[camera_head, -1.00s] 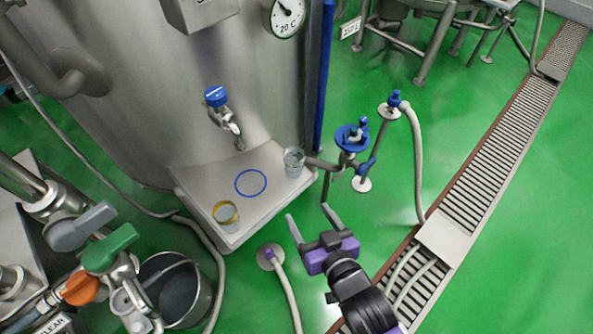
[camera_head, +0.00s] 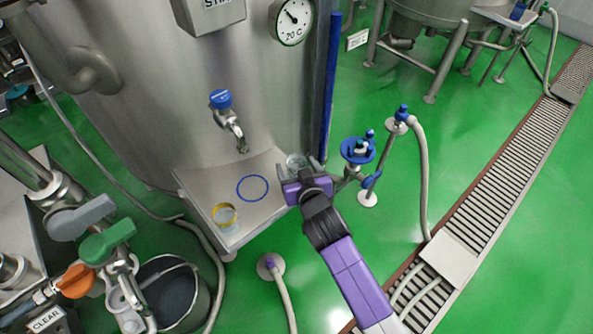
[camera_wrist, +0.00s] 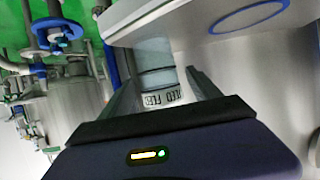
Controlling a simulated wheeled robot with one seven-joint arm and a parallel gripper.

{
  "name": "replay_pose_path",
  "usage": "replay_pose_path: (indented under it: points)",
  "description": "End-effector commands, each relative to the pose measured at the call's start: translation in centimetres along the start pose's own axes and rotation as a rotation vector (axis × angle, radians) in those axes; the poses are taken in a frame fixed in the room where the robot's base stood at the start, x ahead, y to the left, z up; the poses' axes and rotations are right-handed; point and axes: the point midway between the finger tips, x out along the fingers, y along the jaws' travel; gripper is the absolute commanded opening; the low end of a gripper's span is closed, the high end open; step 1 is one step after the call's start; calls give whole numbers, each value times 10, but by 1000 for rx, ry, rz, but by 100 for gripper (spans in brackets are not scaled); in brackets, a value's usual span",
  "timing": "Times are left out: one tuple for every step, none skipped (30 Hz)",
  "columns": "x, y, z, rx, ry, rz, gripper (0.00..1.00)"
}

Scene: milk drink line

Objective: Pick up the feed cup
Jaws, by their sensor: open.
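The feed cup (camera_head: 296,160) is a clear cup at the right end of the steel shelf, partly hidden by my gripper (camera_head: 299,171). In the wrist view the cup (camera_wrist: 155,60) stands between the two fingers, and its white label is partly readable, seemingly "FEED". My gripper is open, with one finger on each side of the cup in the wrist view. I cannot tell whether either finger touches it.
A second clear cup (camera_head: 225,218) with a yellow rim stands at the shelf's left. A blue ring (camera_head: 252,188) marks the shelf under the tap (camera_head: 227,120). A blue-handled valve (camera_head: 358,150) stands close right of my gripper.

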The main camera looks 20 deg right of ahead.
Motion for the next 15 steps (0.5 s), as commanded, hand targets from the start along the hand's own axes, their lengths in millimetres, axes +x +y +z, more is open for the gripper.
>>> replay_pose_path:
  points:
    - [8, 1, -4, -1, 2, 1, 72]
    - [12, 1, -5, -1, 2, 0, 72]
    - [18, 1, -4, -1, 1, 0, 72]
    - [21, 1, -4, -2, 1, 0, 72]
    - [24, 1, -3, -1, 0, 0, 72]
    - [28, 1, -3, -1, 1, 0, 72]
    - [30, 1, -3, -1, 1, 0, 72]
    - [32, 0, -3, -1, 2, 0, 72]
    - [33, 0, -3, -1, 2, 0, 72]
    - [34, 0, -3, -1, 1, -1, 72]
    - [34, 0, -3, -1, 1, -1, 72]
    - [34, 0, -2, 0, 1, -1, 72]
    - [34, 0, -2, 0, 1, -1, 72]
    - [34, 0, -2, 0, 1, -1, 72]
    - [34, 0, -2, 0, 1, -1, 72]
